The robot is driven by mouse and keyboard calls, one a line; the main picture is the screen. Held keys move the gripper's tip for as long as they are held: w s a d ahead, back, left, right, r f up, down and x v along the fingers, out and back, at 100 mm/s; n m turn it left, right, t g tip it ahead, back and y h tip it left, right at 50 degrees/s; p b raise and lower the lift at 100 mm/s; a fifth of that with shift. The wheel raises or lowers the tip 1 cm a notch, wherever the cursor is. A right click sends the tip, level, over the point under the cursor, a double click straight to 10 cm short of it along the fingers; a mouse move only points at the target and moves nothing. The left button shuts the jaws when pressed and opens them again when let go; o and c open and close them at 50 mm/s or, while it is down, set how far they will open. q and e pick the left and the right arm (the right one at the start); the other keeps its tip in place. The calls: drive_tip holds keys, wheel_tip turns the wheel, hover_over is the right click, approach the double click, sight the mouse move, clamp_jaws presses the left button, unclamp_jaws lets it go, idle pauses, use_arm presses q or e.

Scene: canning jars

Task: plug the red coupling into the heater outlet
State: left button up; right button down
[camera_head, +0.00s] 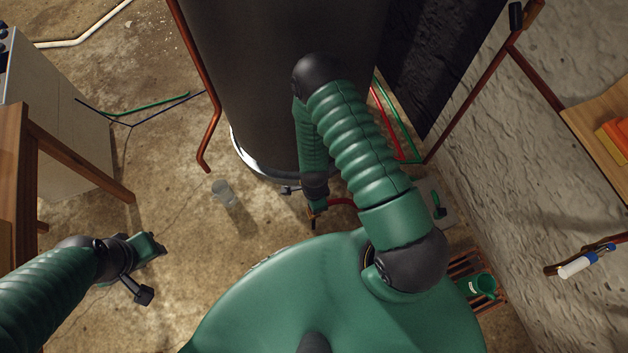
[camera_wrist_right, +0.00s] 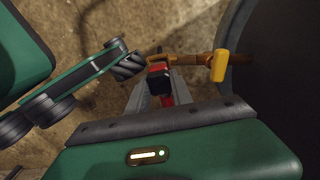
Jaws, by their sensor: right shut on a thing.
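The heater (camera_head: 270,80) is a large dark cylinder with a bright base ring. In the right wrist view, its brass outlet pipe (camera_wrist_right: 190,61) has a yellow valve handle (camera_wrist_right: 218,66). My right gripper (camera_head: 315,213) is low beside the heater's base.
A glass jar (camera_head: 224,192) stands on the floor left of the heater. A red hose (camera_head: 343,203) runs by my right gripper. A copper pipe (camera_head: 207,130) runs down the heater's left side. A wooden table (camera_head: 75,165) is at the left; a rough wall (camera_head: 500,180) is at the right.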

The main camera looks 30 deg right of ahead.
drive_tip(key=shift+f+b, duration=0.8)
drive_tip(key=shift+f, duration=0.35)
drive_tip(key=c, duration=1.4)
unclamp_jaws()
drive_tip(key=o, duration=0.6)
wheel_tip(320, 180, up, 17)
drive_tip(key=p, duration=0.7)
drive_tip(key=shift+p, duration=0.35)
